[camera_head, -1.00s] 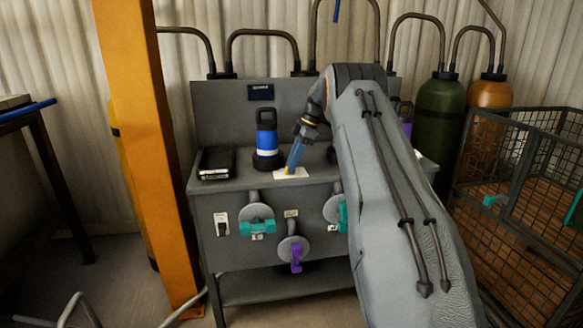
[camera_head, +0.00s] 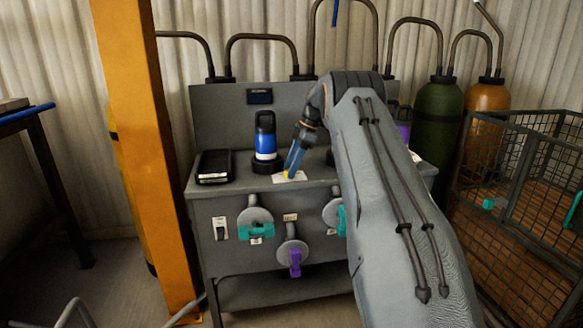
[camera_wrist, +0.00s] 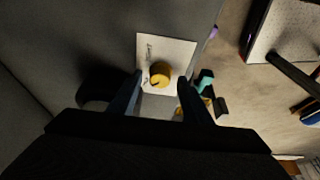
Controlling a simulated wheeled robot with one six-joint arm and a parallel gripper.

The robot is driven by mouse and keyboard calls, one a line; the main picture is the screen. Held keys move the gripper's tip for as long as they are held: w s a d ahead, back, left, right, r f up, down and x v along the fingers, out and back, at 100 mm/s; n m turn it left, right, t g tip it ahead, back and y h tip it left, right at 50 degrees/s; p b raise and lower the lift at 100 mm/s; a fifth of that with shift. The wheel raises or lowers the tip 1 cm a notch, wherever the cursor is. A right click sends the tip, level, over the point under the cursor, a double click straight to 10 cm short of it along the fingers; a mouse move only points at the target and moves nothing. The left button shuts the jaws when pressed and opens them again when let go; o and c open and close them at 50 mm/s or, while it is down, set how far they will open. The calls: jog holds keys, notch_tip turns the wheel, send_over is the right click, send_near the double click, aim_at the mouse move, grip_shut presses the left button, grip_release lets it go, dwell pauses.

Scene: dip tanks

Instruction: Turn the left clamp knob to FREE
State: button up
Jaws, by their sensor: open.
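A yellow round knob (camera_wrist: 160,74) sits on a white plate (camera_wrist: 180,49) with small dark print in the wrist view. I cannot read the print or tell the knob's setting. In the head view the white plate (camera_head: 301,177) lies on the grey bench top, in front of and right of a blue bottle (camera_head: 266,141) in a dark round base (camera_head: 266,164). My gripper (camera_wrist: 160,80) is open, pointing down at the plate, with one finger on each side of the knob. I cannot tell whether the fingers touch it.
The grey bench (camera_head: 313,195) has a teal-handled valve (camera_head: 256,231) and a purple-handled valve (camera_head: 295,262) on its front. A black box (camera_head: 215,166) lies at the top's left. An orange post (camera_head: 147,160) stands left, a wire cage (camera_head: 520,190) right. My arm hides the bench's right part.

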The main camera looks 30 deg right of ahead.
jog(key=v, duration=0.7)
jog(key=shift+r+b, duration=0.35)
jog(key=shift+d, duration=0.15)
